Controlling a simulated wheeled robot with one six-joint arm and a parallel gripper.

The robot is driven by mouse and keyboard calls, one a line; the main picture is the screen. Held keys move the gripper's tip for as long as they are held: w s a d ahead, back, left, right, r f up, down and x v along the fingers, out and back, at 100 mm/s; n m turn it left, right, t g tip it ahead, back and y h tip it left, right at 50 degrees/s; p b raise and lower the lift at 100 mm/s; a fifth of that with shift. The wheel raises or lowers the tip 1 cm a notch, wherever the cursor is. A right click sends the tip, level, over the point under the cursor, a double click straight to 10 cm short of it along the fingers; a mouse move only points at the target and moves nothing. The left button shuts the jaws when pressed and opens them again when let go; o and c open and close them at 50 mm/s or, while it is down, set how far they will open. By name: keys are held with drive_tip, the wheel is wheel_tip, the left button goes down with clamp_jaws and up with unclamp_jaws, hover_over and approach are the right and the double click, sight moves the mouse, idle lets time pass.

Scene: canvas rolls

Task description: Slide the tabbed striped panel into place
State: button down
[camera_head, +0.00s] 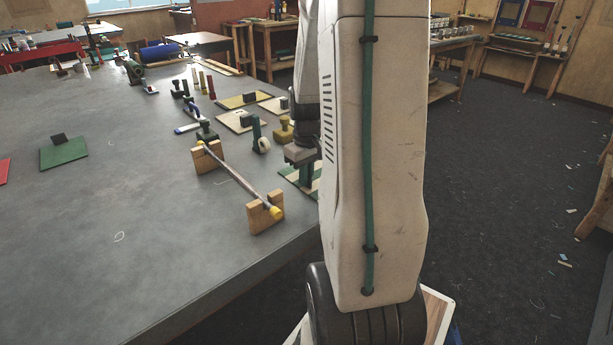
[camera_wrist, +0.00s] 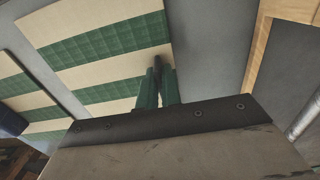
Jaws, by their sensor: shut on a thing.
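A panel with green and cream stripes (camera_wrist: 105,50) lies flat on the grey table in the wrist view. It also shows in the head view (camera_head: 290,171), largely hidden behind my arm. My gripper (camera_wrist: 157,68) has green fingers and is shut on the panel's dark upright tab (camera_wrist: 157,62), which is mostly hidden between them. In the head view my gripper (camera_head: 306,176) points down at the table's right edge, partly hidden by my arm.
A rod (camera_head: 237,180) with yellow ends rests across two notched wooden blocks (camera_head: 264,213) left of my gripper. Tabbed boards (camera_head: 243,101), a tape dispenser (camera_head: 260,140) and small tools stand behind. A green tabbed board (camera_head: 64,153) lies far left. The front-left table (camera_head: 110,260) is clear.

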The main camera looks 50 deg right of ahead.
drive_tip(key=shift+w+d, duration=0.2)
drive_tip(key=shift+d, duration=0.6)
drive_tip(key=shift+w+d, duration=0.15)
drive_tip(key=shift+d, duration=0.7)
drive_tip(key=shift+w+d, duration=0.2)
drive_tip(key=shift+d, duration=0.6)
drive_tip(key=c, duration=1.5)
unclamp_jaws()
drive_tip(key=shift+r, duration=0.1)
wheel_tip(320, 180, up, 8)
drive_tip(key=shift+f, duration=0.2)
